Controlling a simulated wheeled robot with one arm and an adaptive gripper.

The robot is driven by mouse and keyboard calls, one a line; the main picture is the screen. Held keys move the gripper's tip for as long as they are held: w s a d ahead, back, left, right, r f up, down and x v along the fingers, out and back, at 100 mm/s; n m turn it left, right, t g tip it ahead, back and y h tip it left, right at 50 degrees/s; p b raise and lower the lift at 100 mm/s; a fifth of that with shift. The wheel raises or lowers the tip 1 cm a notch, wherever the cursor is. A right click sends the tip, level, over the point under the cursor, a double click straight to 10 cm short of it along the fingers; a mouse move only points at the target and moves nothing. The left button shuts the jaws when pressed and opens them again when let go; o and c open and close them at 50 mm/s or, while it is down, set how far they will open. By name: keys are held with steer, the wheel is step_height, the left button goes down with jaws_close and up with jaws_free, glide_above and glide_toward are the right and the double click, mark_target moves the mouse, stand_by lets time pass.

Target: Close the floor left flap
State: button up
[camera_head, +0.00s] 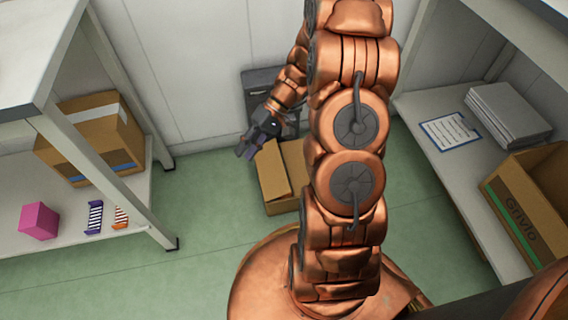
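An open cardboard box (284,206) stands on the green floor near the back wall. Its left flap (272,173) is a lighter panel along the left side, and seems to lean over the box; its exact angle is hard to tell. A darker brown part of the box shows to the right of the flap. My arm hides the box's right side. My gripper (246,148) is at the back left of the box, just above the flap's far end in the picture. It is small and dark, so whether it touches the flap or how far its fingers are apart is unclear.
A dark grey cabinet or bin (260,84) stands behind the box at the wall. The left shelf (150,200) holds a cardboard box (95,140), a pink cube (39,221) and small striped items. The right shelf holds papers, a clipboard (450,131) and an open box (525,205).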

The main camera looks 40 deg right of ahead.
steer(key=w+d+f+m+t+y, duration=0.1)
steer(key=w+d+f+t, duration=0.15)
steer(key=d+f, duration=0.25)
steer(key=m+t, duration=0.2)
steer(key=t, duration=0.1)
glide_above(271, 168)
steer(key=s, duration=0.4)
step_height(271, 168, down, 8)
steer(key=s+d+f+m+t, duration=0.1)
steer(key=d+f+t, duration=0.1)
steer(key=d+f, duration=0.1)
steer(key=s+d+f+m+t+h, duration=0.1)
steer(key=d+f, duration=0.2)
steer(key=f, duration=0.3)
steer(key=s+d+f+t+h+p, duration=0.1)
steer(key=d+f+t, duration=0.1)
steer(key=f, duration=0.3)
steer(key=shift+s+d+m+t, duration=0.35)
steer(key=shift+d+m, duration=0.05)
steer(key=shift+d, duration=0.3)
steer(key=b+x, duration=0.2)
steer(key=x, duration=0.5)
steer(key=shift+w+a, duration=0.2)
steer(key=shift+w, duration=0.1)
jaws_close()
